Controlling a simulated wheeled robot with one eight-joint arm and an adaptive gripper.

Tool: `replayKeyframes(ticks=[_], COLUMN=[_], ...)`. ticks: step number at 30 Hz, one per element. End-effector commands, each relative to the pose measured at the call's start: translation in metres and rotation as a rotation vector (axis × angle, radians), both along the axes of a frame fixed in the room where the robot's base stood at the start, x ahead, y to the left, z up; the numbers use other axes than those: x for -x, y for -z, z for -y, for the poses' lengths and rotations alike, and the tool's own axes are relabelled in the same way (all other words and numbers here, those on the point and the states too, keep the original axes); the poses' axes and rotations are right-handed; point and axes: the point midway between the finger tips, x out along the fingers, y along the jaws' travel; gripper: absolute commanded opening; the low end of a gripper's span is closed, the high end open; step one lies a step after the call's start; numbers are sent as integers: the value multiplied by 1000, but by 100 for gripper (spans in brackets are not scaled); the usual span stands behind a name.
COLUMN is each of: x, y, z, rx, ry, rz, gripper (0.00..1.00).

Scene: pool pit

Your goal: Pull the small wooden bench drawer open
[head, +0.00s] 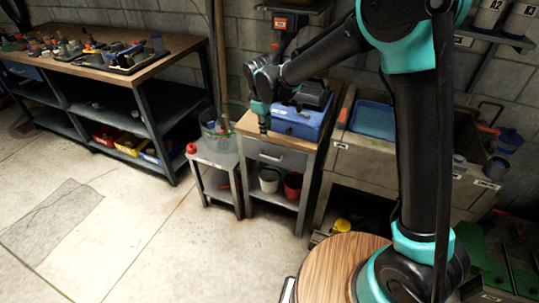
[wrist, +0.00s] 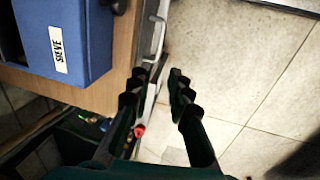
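The small bench (head: 243,127) has a wooden top and a grey drawer (head: 283,157) under it, seen in the middle of the head view. The drawer looks closed. In the wrist view, a pale metal handle (wrist: 157,38) runs along the front edge of the wooden top (wrist: 122,45). My gripper (head: 263,126) points down at the bench's front edge. In the wrist view, my gripper (wrist: 158,76) is open, its two fingers apart, with the near end of the handle close to the left finger. I cannot tell whether they touch.
A blue box labelled SIEVE (wrist: 65,38) sits on the bench top. Below the drawer, a shelf holds a white pot (head: 269,181) and a red pot (head: 292,186). A small grey stand (head: 212,157) is left of the bench. The floor (head: 150,225) in front is clear.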

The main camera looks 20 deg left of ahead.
Motion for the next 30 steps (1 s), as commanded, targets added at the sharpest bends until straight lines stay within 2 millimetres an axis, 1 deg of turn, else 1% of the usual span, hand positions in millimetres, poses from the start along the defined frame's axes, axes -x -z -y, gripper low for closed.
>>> replayKeyframes(ticks=[5, 15, 21, 27, 30], x=[-6, -19, -25, -29, -29], y=[30, 96, 132, 154, 159], z=[1, 3, 3, 4, 4], rx=[0, -1, -2, -2, -2], ry=[2, 5, 4, 4, 4], rz=[0, 0, 0, 0, 0], gripper=[19, 19, 19, 19, 19])
